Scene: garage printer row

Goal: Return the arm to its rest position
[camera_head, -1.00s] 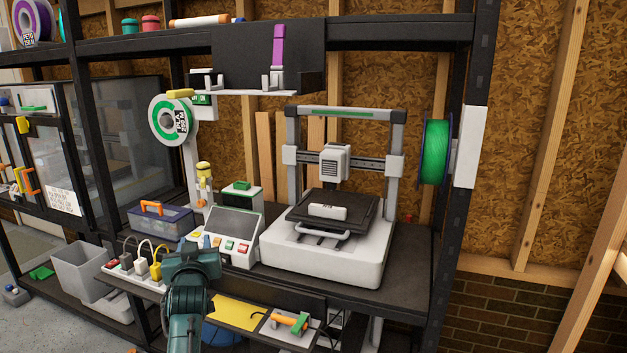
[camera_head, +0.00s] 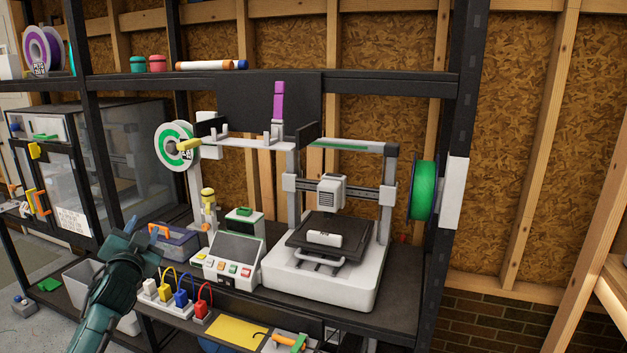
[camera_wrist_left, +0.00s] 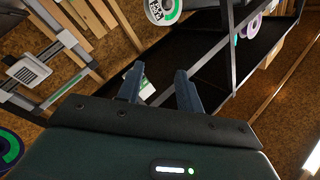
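My left arm comes in from the lower left in the head view. Its gripper (camera_head: 138,238) is raised in front of the shelf, in the picture to the left of the power strip and overlapping the blue bin. In the left wrist view the two fingers (camera_wrist_left: 160,88) stand apart with nothing held between them. They point toward the shelf frame and the wood-board wall. My right gripper is not in view.
A 3D printer (camera_head: 325,275) stands on the shelf, with a control box (camera_head: 228,262) to its left. A power strip (camera_head: 170,312) with coloured plugs sits at the front. A blue bin (camera_head: 178,243) is close behind my gripper. A green spool (camera_head: 422,190) hangs at right.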

